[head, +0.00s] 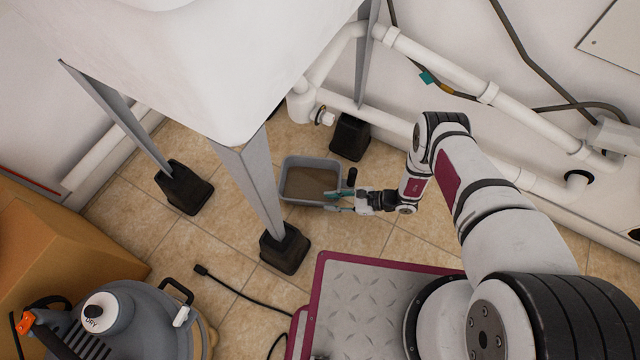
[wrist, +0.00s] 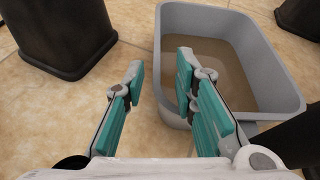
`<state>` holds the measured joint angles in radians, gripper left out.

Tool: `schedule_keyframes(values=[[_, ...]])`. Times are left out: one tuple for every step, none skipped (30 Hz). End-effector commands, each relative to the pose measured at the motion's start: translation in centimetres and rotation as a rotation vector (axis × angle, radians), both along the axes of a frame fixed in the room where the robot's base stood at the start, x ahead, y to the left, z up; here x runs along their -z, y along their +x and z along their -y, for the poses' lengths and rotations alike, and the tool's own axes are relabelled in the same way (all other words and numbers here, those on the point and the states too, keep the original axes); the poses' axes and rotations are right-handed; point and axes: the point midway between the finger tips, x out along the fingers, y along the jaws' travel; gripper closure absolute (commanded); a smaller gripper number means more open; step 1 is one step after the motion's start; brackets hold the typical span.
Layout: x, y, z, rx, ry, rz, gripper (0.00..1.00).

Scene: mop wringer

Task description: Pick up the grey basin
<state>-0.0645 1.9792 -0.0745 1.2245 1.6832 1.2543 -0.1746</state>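The grey basin (head: 303,203) stands on the tiled floor under the white sink unit, with murky brown water in it. It also shows in the wrist view (wrist: 272,62), upper right. My gripper (head: 342,200) is at the basin's right side, near its lower right corner in the head view. I cannot tell whether the right finger touches the wall or reaches inside.
The white sink unit (head: 200,65) hangs overhead on grey legs with black feet (head: 285,248), (head: 350,138), (head: 184,187) close around the basin. White pipes (head: 450,75) run along the wall. A grey vacuum (head: 130,320) and black cable (head: 240,292) lie lower left.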

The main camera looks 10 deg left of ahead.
Motion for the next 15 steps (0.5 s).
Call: schedule_keyframes(values=[[0.2, 0.0, -0.4, -0.002, 0.001, 0.0, 0.74], [0.3, -0.1, -0.7, -0.003, 0.001, 0.0, 0.74], [0.5, -0.1, -1.1, -0.005, 0.001, 0.0, 0.74], [0.7, -0.1, -1.5, -0.004, 0.001, 0.001, 0.74], [0.9, -0.1, -2.0, -0.005, 0.001, 0.0, 0.74], [1.2, -0.2, -2.6, -0.005, 0.0, 0.0, 0.74], [1.4, -0.1, -3.0, -0.005, 0.001, 0.0, 0.74], [1.5, -0.1, -3.4, -0.005, 0.001, 0.0, 0.74], [1.7, -0.1, -3.9, -0.005, 0.001, 0.0, 0.74], [1.8, -0.1, -4.2, -0.005, 0.001, 0.0, 0.74], [1.9, -0.1, -4.5, -0.003, 0.001, 0.0, 0.74], [2.0, -0.1, -4.7, -0.003, 0.001, 0.0, 0.74], [2.1, -0.1, -4.9, -0.002, 0.001, 0.0, 0.74], [2.1, 0.0, -5.0, -0.002, 0.001, 0.0, 0.74], [2.1, 0.0, -5.1, -0.002, 0.001, 0.0, 0.74]])
